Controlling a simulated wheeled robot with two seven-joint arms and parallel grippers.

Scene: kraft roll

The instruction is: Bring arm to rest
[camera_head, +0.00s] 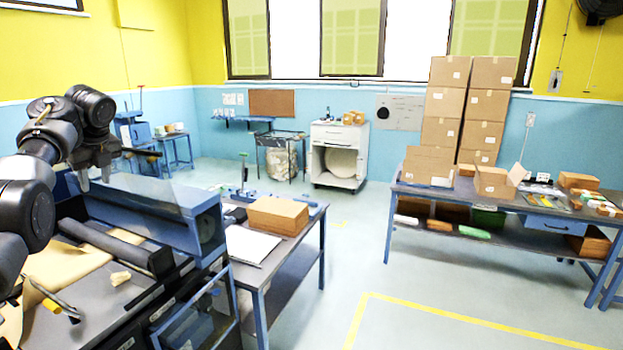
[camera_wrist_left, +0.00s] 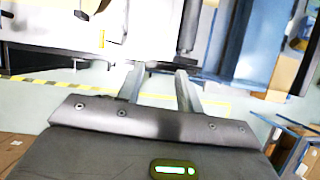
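My left arm (camera_head: 62,130) comes in from the left in the head view, folded high over the blue and black machine bench. My left gripper (camera_head: 95,178) points down above the bench, in front of the machine's blue beam (camera_head: 165,215). In the left wrist view my left gripper (camera_wrist_left: 160,72) shows two fingers apart with nothing between them. My right arm and gripper are not in view.
Stacked cartons (camera_head: 440,135) stand by the right table (camera_head: 500,200). The floor (camera_head: 350,265) between is clear.

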